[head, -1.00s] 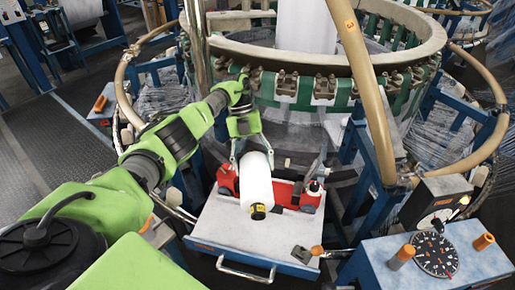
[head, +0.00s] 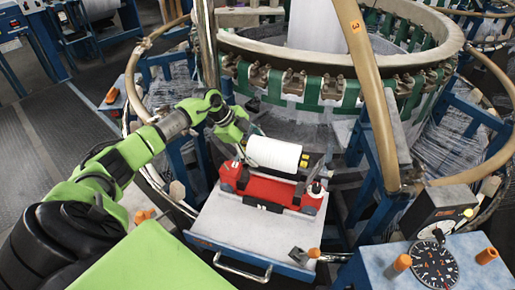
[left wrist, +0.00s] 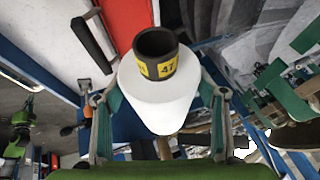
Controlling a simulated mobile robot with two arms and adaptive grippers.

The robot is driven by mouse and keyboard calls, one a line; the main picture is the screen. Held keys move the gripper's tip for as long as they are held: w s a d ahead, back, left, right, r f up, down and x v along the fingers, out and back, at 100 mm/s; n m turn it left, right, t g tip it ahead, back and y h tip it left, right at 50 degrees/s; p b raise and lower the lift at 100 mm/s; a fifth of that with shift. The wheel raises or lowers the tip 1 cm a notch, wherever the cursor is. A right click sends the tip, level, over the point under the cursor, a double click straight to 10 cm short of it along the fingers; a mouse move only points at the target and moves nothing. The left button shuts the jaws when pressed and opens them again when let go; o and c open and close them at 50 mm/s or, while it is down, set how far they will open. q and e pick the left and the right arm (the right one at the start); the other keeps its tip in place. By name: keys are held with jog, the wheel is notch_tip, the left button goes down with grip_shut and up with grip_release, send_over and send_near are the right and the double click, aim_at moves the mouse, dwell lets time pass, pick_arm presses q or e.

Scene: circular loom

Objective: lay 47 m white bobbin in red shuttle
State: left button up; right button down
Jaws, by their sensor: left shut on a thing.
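The white bobbin (head: 273,153) has a dark end core with a yellow label. The left wrist view shows the bobbin (left wrist: 160,105) end-on, with "47" on that label. My left gripper (head: 247,140) is shut on the bobbin, its fingers on either side. The bobbin lies sideways, roughly along the red shuttle (head: 268,190), and shows just above and behind it in the head view. Whether they touch is hard to tell. The shuttle rests on a pale tray; part of it shows in the left wrist view (left wrist: 126,18). My right gripper is out of view.
The pale tray (head: 235,228) has a handle (head: 242,270) at its front. The circular loom ring (head: 340,75) stands behind, with a tan curved pipe (head: 370,95) at right. A blue box with a dial (head: 434,264) stands front right.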

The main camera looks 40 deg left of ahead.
pick_arm(q)
jog(key=shift+f+b, duration=0.5)
jog(key=shift+f, duration=0.1)
notch_tip(320, 180, down, 6)
jog(key=b, duration=0.5)
jog(key=shift+a+r, duration=0.1)
jog(key=shift+r, duration=0.05)
jog(key=shift+s+a, duration=0.1)
jog(key=shift+p, duration=0.3)
dwell(0.5)
